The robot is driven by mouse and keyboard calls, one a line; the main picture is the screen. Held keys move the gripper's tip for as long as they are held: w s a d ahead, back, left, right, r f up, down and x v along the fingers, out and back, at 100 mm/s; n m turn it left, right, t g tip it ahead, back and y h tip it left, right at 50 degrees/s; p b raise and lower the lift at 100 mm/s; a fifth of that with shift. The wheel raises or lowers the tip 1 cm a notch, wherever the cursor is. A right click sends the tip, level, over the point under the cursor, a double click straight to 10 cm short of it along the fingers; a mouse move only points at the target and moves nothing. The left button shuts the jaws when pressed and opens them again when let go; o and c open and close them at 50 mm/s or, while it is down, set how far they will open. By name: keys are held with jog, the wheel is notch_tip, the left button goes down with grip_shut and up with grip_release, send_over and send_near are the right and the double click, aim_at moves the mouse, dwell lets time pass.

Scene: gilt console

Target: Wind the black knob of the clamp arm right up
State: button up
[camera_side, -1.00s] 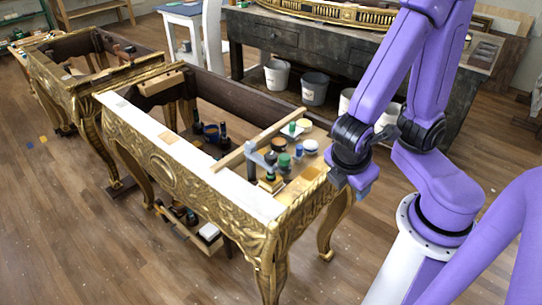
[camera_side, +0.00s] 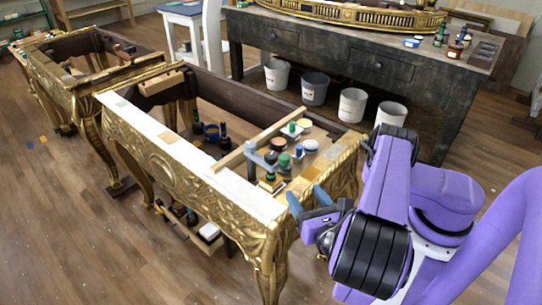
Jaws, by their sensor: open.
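A small grey-blue clamp (camera_side: 251,152) stands at the right end of the gilt console, by a wooden strip. A dark upright part (camera_side: 251,172) shows at its lower left, and a small black round piece (camera_side: 271,157) sits at its right end. I cannot tell for sure which of these is the black knob, or how far it is wound. My gripper (camera_side: 308,201) is in front of the console's right corner, to the right of and nearer than the clamp. Its two blue fingers are apart, with nothing seen between them.
Jars stand close by the clamp, including a green-lidded one (camera_side: 284,160) and a white-lidded one (camera_side: 311,145). The gilt console (camera_side: 155,150) has a raised carved front edge. A dark workbench (camera_side: 330,55) with buckets beneath stands behind.

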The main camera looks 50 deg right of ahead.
aim_at(274, 160)
jog(key=shift+n+t+y, duration=0.6)
jog(key=shift+n+t, duration=0.1)
jog(key=shift+n, duration=0.1)
jog(key=x, duration=1.7)
jog(key=shift+w+a+f, duration=0.2)
jog(key=shift+w+a, duration=0.1)
jog(key=shift+w, duration=0.05)
jog(key=c, duration=1)
jog(key=shift+o, duration=0.2)
jog(key=shift+n+y, duration=0.4)
jog(key=shift+y, duration=0.1)
